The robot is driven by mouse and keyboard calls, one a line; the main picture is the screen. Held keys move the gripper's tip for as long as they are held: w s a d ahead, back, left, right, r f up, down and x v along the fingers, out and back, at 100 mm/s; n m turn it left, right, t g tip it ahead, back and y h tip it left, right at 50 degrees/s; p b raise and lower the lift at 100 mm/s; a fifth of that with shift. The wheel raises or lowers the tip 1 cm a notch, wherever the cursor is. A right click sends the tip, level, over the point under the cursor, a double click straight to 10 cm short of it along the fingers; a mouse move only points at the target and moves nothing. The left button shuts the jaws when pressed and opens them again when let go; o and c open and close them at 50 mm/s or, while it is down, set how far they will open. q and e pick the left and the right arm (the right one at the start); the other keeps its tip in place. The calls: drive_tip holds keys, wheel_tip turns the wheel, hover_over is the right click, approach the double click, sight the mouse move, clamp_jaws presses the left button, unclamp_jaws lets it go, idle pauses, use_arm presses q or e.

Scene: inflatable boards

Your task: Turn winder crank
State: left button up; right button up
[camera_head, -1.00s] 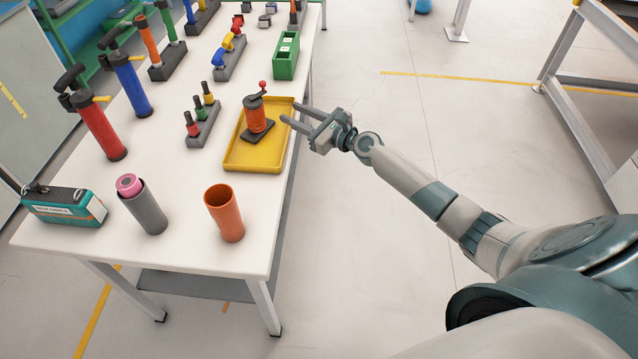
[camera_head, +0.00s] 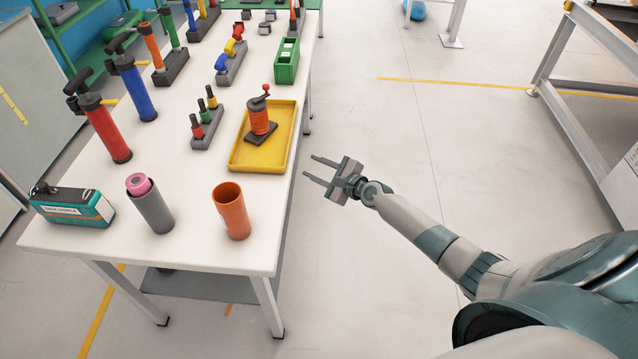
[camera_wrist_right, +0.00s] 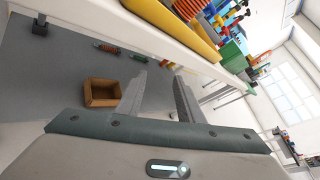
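The winder (camera_head: 259,122) is an orange-red spool on a dark base, with a dark crank arm and a red knob (camera_head: 265,88) on top. It stands upright in a yellow tray (camera_head: 248,162) near the table's right edge. My right gripper (camera_head: 309,168) is open and empty, off the table's right edge, apart from the tray and below and right of the winder. In the right wrist view its two fingers (camera_wrist_right: 160,92) are spread with nothing between them. The orange spool (camera_wrist_right: 183,10) and yellow tray (camera_wrist_right: 172,25) show at the top there. My left gripper is not in view.
On the white table (camera_head: 185,190) stand an orange cup (camera_head: 231,212), a grey tube (camera_head: 155,212) with a pink roll, red (camera_head: 106,132) and blue pumps, coloured peg racks and a green box (camera_head: 286,62). A cardboard box (camera_wrist_right: 101,93) sits below the table.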

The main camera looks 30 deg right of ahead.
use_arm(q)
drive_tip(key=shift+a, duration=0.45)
use_arm(e)
drive_tip(key=shift+n+g+h, duration=0.3)
drive_tip(key=shift+n+h, duration=0.1)
drive_tip(key=shift+n, duration=0.1)
drive_tip(key=shift+s+f, duration=0.6)
drive_tip(key=shift+f, duration=0.3)
drive_tip(key=shift+s+f, duration=0.6)
drive_tip(key=shift+f, duration=0.3)
drive_tip(key=shift+f, duration=0.1)
